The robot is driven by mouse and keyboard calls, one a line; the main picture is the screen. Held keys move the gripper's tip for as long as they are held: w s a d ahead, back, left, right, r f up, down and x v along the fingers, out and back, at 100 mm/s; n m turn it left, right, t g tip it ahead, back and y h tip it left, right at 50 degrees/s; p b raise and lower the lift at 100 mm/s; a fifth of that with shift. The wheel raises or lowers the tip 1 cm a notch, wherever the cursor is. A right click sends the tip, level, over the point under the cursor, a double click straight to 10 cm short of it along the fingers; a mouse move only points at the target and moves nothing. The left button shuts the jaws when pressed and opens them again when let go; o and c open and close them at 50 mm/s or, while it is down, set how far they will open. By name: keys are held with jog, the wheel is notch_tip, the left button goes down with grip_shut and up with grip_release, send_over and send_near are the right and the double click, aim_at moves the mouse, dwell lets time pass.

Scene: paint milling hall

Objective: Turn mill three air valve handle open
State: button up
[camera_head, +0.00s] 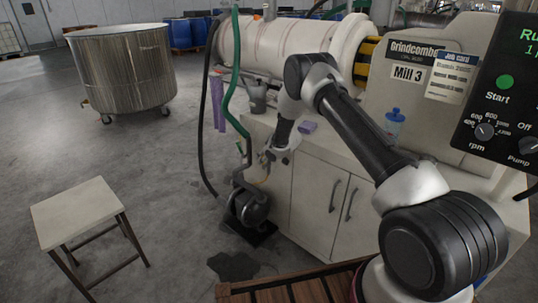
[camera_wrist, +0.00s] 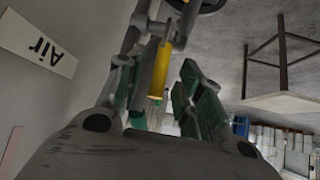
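Mill 3 (camera_head: 408,73) stands at the right with its labelled panel. In the wrist view, a yellow valve handle (camera_wrist: 154,68) lies along a grey pipe, near a white "Air" label (camera_wrist: 38,43) on the cabinet side. My gripper (camera_wrist: 158,80) is open, its green-padded fingers spread. The handle appears between them, nearer the left finger; I cannot tell whether it touches. In the head view, my gripper (camera_head: 264,160) is at the cabinet's left side, above a dark pump. My gripper and wrist largely hide the valve there.
A green hose (camera_head: 231,97) and a black hose (camera_head: 205,115) hang left of my gripper. The dark pump (camera_head: 250,207) sits on the floor below. A stool (camera_head: 75,206) stands front left, a steel vat (camera_head: 122,70) behind. Floor between them is clear, apart from a dark stain (camera_head: 233,266).

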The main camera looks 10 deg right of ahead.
jog(key=v, duration=1)
jog(key=shift+f, duration=0.1)
jog(key=s+d+f+g+h, duration=0.3)
jog(key=s+d+f+g, duration=0.15)
jog(key=s, duration=0.45)
jog(key=s+d+r+m+g+h, duration=0.1)
jog(key=s+d+r+g, duration=0.2)
jog(key=s, duration=0.4)
jog(key=s+d+r+m+t, duration=0.2)
jog(key=s+d+r, duration=0.1)
jog(key=s+r, duration=1.5)
jog(key=s+d+r+m+t, duration=0.1)
jog(key=s+d+r+m, duration=0.1)
jog(key=s+r, duration=1.6)
jog(key=shift+s+d+r+t, duration=0.35)
jog(key=shift+d+r, duration=0.35)
jog(key=shift+d, duration=0.2)
